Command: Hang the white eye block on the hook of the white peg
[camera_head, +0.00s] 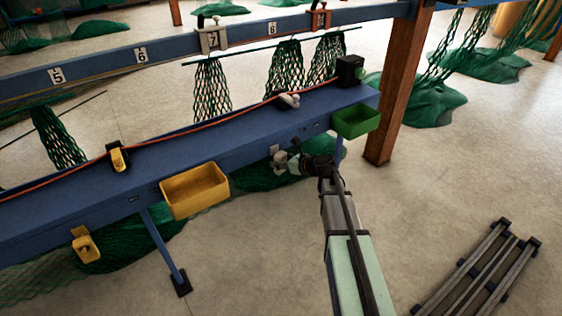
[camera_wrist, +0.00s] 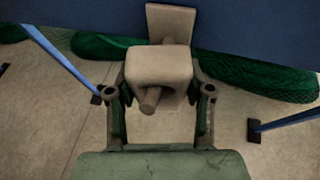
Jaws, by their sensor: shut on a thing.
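The white eye block (camera_wrist: 158,65) is between the fingertips of my gripper (camera_wrist: 160,92), which is shut on it. In the head view my gripper (camera_head: 298,162) is at the bench's front side with the white block (camera_head: 282,164). The white peg has a flat plate (camera_wrist: 170,22) on the blue bench front; the plate also shows in the head view (camera_head: 275,149). The peg's round bar shows behind the block, and a bar end (camera_wrist: 150,99) shows below its front edge. The block hides the middle, so I cannot tell whether the bar passes through the eye.
A yellow bin (camera_head: 195,190) and a green bin (camera_head: 356,120) hang on the blue bench's (camera_head: 225,135) front. A yellow piece (camera_head: 86,244) hangs further left. A white fitting (camera_head: 289,100) sits on the orange rope. A wooden post (camera_head: 397,90) stands right; slatted pallet (camera_head: 480,270) lies front right.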

